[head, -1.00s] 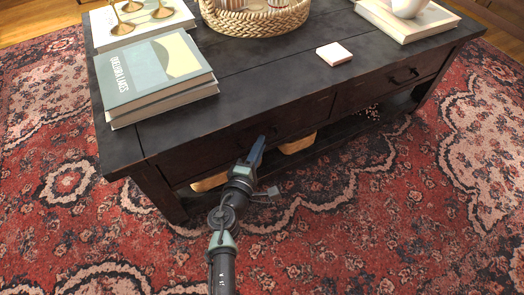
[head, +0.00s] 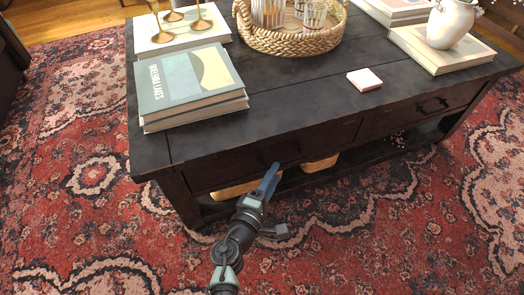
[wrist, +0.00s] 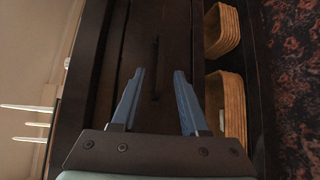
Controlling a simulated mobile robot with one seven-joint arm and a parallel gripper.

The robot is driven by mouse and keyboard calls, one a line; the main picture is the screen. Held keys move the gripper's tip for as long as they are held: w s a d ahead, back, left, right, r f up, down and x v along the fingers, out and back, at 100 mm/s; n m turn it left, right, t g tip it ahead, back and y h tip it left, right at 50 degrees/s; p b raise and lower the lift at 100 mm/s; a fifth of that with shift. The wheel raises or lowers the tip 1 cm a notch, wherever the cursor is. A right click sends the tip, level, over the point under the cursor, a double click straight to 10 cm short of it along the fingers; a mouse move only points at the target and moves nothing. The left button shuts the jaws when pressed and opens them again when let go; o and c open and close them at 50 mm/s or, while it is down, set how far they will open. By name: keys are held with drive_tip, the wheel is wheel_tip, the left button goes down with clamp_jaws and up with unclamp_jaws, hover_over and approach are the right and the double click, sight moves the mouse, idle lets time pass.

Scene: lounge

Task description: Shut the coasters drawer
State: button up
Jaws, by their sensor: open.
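The dark wood coffee table has a left drawer (head: 225,172) and a right drawer (head: 400,119) in its front. Both fronts look about flush with the table; no open gap or drawer contents show. No label tells which is the coasters drawer. My gripper (head: 270,178) is in front of the left drawer, below the tabletop edge, and hides part of that front. In the wrist view my gripper (wrist: 158,100) is open and empty, its blue fingers pointing at the dark drawer front (wrist: 175,55). A dark handle (wrist: 156,66) shows between the fingers. Contact cannot be told.
The tabletop (head: 300,95) holds books (head: 190,85), a woven tray (head: 295,40), a small pale square block (head: 365,79) and a white vase (head: 450,24) on more books. Baskets (head: 320,164) sit on the shelf under the drawers. Patterned rug (head: 400,215) lies clear in front.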

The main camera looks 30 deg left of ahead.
drive_tip(key=s+r+p, duration=0.1)
drive_tip(key=s, duration=0.6)
drive_tip(key=shift+s+d+p, duration=0.3)
drive_tip(key=shift+d, duration=0.1)
drive_tip(key=w+d+r+m+t+h+p, duration=0.1)
drive_tip(key=w+d+r+m+h+p, duration=0.15)
drive_tip(key=w+r+m, duration=0.65)
drive_tip(key=w+d+r+m+t+h+p, duration=0.1)
drive_tip(key=w+d+r+p, duration=0.15)
drive_tip(key=r, duration=1.25)
drive_tip(key=w+d+r+m+t+h+p, duration=0.15)
drive_tip(key=d+r+m, duration=0.25)
drive_tip(key=r, duration=0.8)
drive_tip(key=d+r+m+t+p, duration=0.1)
drive_tip(key=d+r+m+p, duration=0.15)
drive_tip(key=r, duration=0.95)
drive_tip(key=s+d+r+m+t+y+p, duration=0.15)
drive_tip(key=s+r, duration=0.35)
drive_tip(key=r, duration=0.6)
drive_tip(key=s+d+r+m+t+y+p, duration=0.1)
drive_tip(key=s+d+r+m+t+p, duration=0.3)
drive_tip(key=r, duration=0.7)
drive_tip(key=s+d+r+n+t+y+p, duration=0.1)
drive_tip(key=s+r, duration=0.5)
drive_tip(key=r, duration=0.5)
wheel_tip(320, 180, up, 36)
drive_tip(key=p, duration=3.6)
drive_tip(key=shift+w+f, duration=0.2)
drive_tip(key=shift+w, duration=0.25)
